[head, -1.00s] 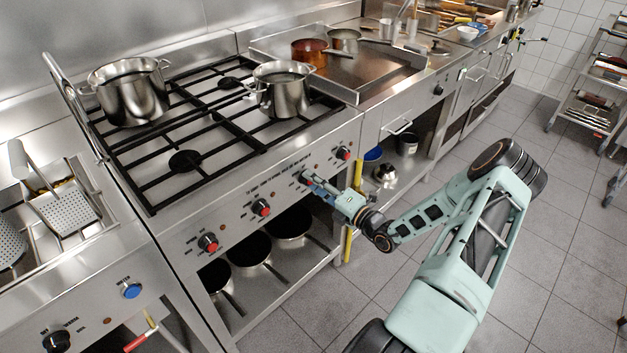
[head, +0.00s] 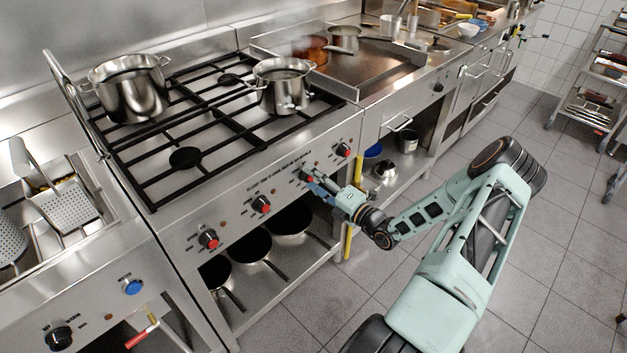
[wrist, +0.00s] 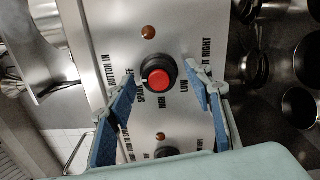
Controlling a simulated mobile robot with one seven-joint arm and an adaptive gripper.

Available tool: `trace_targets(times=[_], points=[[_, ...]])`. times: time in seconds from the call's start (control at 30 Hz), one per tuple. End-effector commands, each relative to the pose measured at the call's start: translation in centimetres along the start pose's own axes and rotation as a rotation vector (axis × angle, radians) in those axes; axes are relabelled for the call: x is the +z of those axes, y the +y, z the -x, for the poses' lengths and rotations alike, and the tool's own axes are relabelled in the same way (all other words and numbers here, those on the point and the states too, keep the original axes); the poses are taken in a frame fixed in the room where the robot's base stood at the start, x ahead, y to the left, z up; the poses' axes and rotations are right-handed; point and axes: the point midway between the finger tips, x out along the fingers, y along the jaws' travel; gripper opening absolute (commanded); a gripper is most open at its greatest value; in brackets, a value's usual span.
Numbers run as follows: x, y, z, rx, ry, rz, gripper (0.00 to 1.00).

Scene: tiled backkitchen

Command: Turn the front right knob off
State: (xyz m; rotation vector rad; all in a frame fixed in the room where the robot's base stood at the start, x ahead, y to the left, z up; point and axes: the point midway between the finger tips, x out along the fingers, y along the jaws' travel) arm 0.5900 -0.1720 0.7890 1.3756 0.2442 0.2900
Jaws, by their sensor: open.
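The stove's front panel carries a row of black knobs with red caps. In the head view my gripper (head: 320,186) is at the third knob from the left (head: 310,178), partly covering it. The wrist view shows this knob (wrist: 158,76) between my gripper's two blue fingers (wrist: 163,88), which are open with a gap on both sides. Printed words surround the knob; one label ends in "RIGHT". The knob's pointer is not clear. A second knob (wrist: 166,153) shows below it, partly hidden by my gripper's body.
Other knobs are at the panel's left (head: 208,240), middle (head: 261,204) and right end (head: 343,149). Two steel pots (head: 130,88) (head: 282,84) stand on the grates. Pans (head: 250,250) lie on the shelf below. A yellow upright bar (head: 348,240) is close to my gripper.

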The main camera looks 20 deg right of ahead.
Motion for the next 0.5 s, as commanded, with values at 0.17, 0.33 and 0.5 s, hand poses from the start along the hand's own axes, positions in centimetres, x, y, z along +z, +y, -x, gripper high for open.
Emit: trace_targets(times=[0.17,0.33,0.5], points=[[0.1,0.0,0.3,0.0,-0.001,0.001,0.47],[0.1,0.0,2.7,-0.001,-0.003,0.0,0.47],[0.2,0.0,6.5,-0.002,-0.004,0.001,0.47]])
